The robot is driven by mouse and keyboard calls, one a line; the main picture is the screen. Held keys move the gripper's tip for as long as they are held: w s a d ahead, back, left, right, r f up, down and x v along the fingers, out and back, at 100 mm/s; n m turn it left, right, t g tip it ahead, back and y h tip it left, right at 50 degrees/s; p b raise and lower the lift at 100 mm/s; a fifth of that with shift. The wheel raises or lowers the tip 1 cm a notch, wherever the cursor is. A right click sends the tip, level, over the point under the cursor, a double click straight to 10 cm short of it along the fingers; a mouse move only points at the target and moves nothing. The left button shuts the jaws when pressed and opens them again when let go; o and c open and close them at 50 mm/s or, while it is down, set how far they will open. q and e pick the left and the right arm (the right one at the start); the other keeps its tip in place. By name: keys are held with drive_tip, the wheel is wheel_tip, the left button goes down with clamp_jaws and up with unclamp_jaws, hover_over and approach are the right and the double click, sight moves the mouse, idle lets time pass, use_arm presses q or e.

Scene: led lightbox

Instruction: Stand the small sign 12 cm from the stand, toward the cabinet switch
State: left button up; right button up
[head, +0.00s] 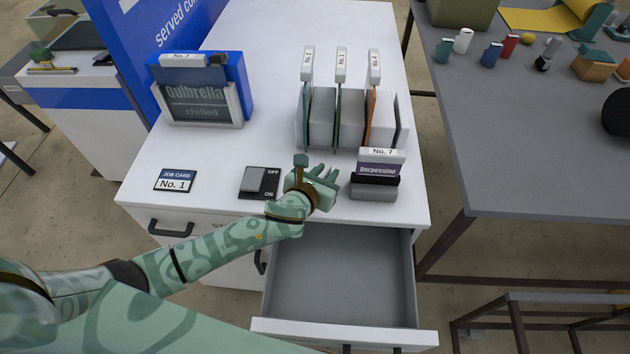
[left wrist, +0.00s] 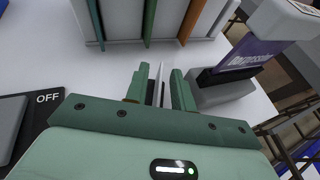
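The small sign (head: 381,165), a purple "Darpessino" panel with a white "No. 7" tag, stands upright in a black and grey stand (head: 373,191) at the table's front right. In the left wrist view the sign (left wrist: 248,52) and stand (left wrist: 222,92) are at upper right. The cabinet switch (head: 260,183), marked OFF and ON, lies to the left; part of it (left wrist: 14,125) shows in the left wrist view. My left gripper (head: 326,180) is between switch and stand, apart from both. Its fingers (left wrist: 161,88) are parted, with a thin pale sliver visible between them. My right gripper is not in view.
A rack (head: 318,122) of upright tagged panels stands behind my left gripper. A blue framed "chilled" display (head: 205,95) is at back left, with a job card (head: 175,181) in front. An open empty drawer (head: 340,275) projects below the table's front edge.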

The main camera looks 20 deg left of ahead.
use_arm(q)
drive_tip(key=p+v, duration=0.2)
drive_tip(key=v, duration=0.8)
drive_tip(key=shift+s, duration=0.15)
